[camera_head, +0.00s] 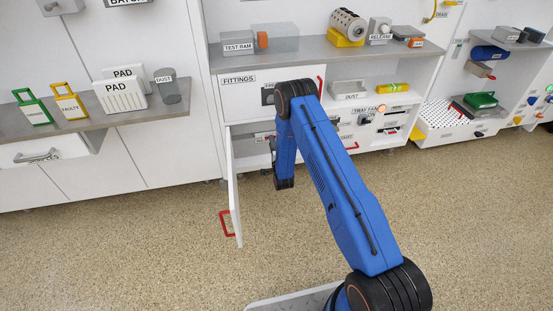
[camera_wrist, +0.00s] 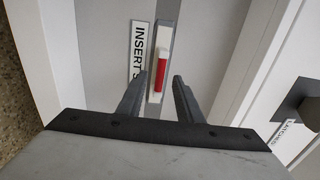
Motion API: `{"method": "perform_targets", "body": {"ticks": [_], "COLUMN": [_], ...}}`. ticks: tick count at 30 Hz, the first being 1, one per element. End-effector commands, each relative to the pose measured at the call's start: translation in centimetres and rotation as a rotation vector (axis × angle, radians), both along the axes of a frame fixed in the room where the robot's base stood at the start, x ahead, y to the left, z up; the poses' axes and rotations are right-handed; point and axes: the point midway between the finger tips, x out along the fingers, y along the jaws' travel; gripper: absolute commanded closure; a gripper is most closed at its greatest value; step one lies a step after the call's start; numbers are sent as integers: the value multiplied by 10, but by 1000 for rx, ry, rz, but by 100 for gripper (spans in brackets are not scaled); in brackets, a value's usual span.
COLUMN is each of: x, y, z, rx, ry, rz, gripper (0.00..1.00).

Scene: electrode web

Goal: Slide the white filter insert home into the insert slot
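The white filter insert (camera_wrist: 164,38) has a red grip. In the wrist view it stands beside a label reading "INSERT S...", at a darker grey strip that looks like the insert slot (camera_wrist: 168,12). How deep the insert sits cannot be told. My gripper (camera_wrist: 159,76) is open. Its two fingertips are on either side of the red part, with a small gap visible on each side. In the head view my blue arm reaches to the open cabinet, and my gripper, the insert and the slot cannot be made out there.
An open cabinet door (camera_head: 233,190) with a red handle stands left of my arm. White walls flank the insert in the wrist view, with a "LATCHED" label (camera_wrist: 284,134) at right. A shelf (camera_head: 290,51) with several items is above. The speckled floor (camera_head: 120,255) is clear.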

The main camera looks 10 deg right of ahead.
Motion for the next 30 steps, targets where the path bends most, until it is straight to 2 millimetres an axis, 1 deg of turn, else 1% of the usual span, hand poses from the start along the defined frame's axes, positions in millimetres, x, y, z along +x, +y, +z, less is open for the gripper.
{"method": "perform_targets", "body": {"ticks": [1, 6, 15, 18, 21, 24, 30], "x": [-10, -44, -104, -121, -134, -142, -149], "y": [0, 0, 1, 0, 0, 0, 0], "z": [-1, -4, -7, -8, -8, -8, -9], "rx": [0, 0, -1, -1, 0, 0, 1], "ry": [4, 4, 4, 3, 2, 0, 0], "rz": [0, 1, 1, 1, 0, 0, 0], "gripper": [67, 67, 67, 67, 67, 67, 67]}}
